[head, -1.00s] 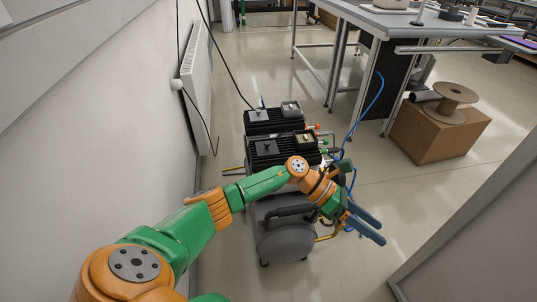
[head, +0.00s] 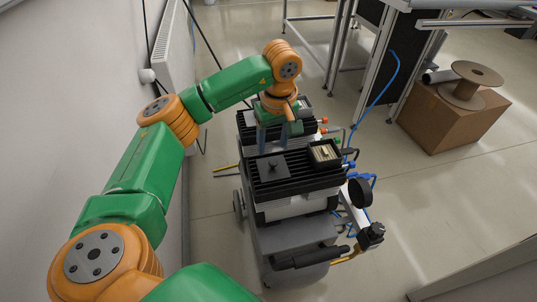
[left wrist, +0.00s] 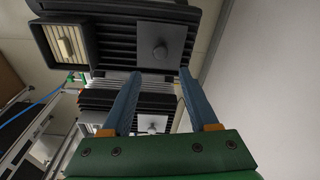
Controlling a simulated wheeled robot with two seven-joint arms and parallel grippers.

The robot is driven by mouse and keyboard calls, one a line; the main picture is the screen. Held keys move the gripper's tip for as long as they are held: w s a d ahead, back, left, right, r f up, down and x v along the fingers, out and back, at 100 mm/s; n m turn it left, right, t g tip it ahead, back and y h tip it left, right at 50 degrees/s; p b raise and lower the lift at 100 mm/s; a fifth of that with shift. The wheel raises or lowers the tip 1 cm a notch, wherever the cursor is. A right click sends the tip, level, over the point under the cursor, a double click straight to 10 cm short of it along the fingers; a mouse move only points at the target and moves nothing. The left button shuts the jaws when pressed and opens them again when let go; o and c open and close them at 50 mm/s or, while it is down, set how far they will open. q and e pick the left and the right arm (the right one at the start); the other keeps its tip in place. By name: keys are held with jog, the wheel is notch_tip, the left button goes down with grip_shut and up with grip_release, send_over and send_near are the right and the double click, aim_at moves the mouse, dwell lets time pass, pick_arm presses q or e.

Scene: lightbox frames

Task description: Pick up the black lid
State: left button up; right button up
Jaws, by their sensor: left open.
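A dark square lid with a small round knob (head: 272,168) lies flat on top of the nearer black ribbed block of the machine. A grey-looking square plate with a knob (left wrist: 160,45) shows at the top of the left wrist view, just beyond the fingertips. A second, similar plate (left wrist: 152,124) shows lower down between the fingers. My left gripper (head: 273,140) points down over the machine, behind the lid in the head view. Its two blue fingers are apart and empty, and it also shows in the left wrist view (left wrist: 160,73). My right gripper is not in view.
A black-framed box with a pale switch (head: 324,152) sits right of the lid. A white radiator (head: 170,45) and wall are on the left. A blue hose (head: 377,100) rises on the right. A cardboard box (head: 450,118) carries a spool.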

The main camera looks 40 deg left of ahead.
aim_at(273, 162)
pick_arm(q)
jog(key=f, duration=0.5)
jog(key=shift+s+d+f, duration=0.35)
jog(key=shift+a+f, duration=0.1)
jog(key=shift+f, duration=0.05)
jog(key=shift+c, duration=0.6)
grip_shut()
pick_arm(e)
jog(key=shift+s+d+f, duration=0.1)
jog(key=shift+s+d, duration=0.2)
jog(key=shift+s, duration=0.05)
